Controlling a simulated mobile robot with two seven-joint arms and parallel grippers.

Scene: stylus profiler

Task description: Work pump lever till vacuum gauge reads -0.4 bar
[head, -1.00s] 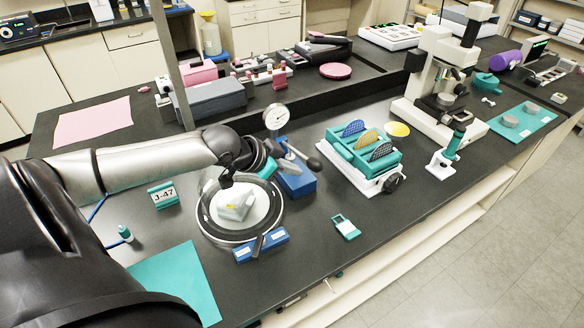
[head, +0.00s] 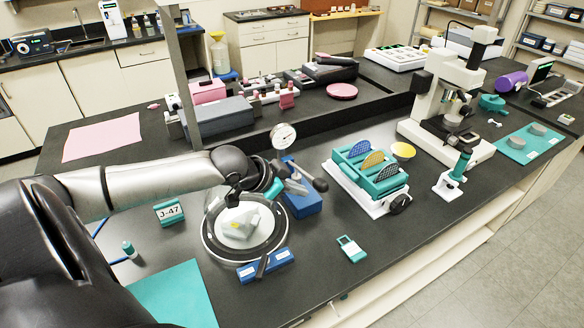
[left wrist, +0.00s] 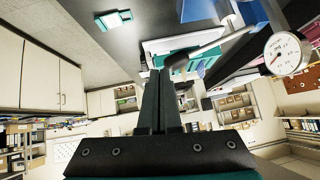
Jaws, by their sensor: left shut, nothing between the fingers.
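The pump has a blue base (head: 303,203), and its white round gauge (head: 283,136) stands above it. In the left wrist view the gauge (left wrist: 287,54) is at the upper right; its reading is too small to tell. The pump lever ends in a dark knob (head: 320,185); in the left wrist view its rod and knob (left wrist: 178,62) lie just beyond my fingertips. My left gripper (head: 294,187) is beside the lever, shut and empty. Whether the fingers touch the lever I cannot tell. My right gripper is not in view.
A round chamber (head: 240,254) with a pale block inside sits below my left arm. A blue block (head: 265,264) is at its front. A teal wafer rack (head: 378,178) stands right of the pump.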

